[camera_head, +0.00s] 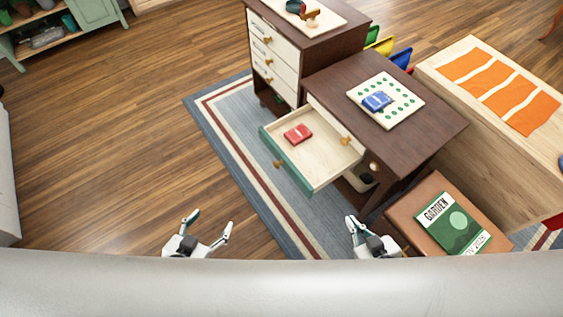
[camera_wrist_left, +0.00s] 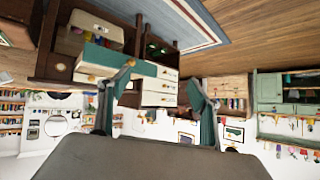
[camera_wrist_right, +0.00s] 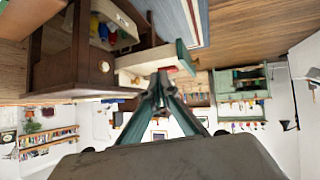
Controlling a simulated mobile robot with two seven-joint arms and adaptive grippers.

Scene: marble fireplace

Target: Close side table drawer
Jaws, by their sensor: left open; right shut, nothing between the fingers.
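The side table (camera_head: 400,115) has a dark brown top and stands right of centre in the head view. A red item (camera_head: 298,134) lies inside the drawer. My left gripper (camera_head: 207,222) is open and empty, below and left of the drawer, apart from it. My right gripper (camera_head: 355,225) is shut and empty, below the drawer and near the table's leg. The drawer also shows in the left wrist view (camera_wrist_left: 140,66) and the right wrist view (camera_wrist_right: 142,60).
A taller chest with white drawers (camera_head: 275,55) stands behind the side table. A brown stool (camera_head: 405,215) bearing a green book (camera_head: 452,225) is close right of my right gripper. A light wooden table (camera_head: 445,70) stands at the right. The wooden floor at left is clear.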

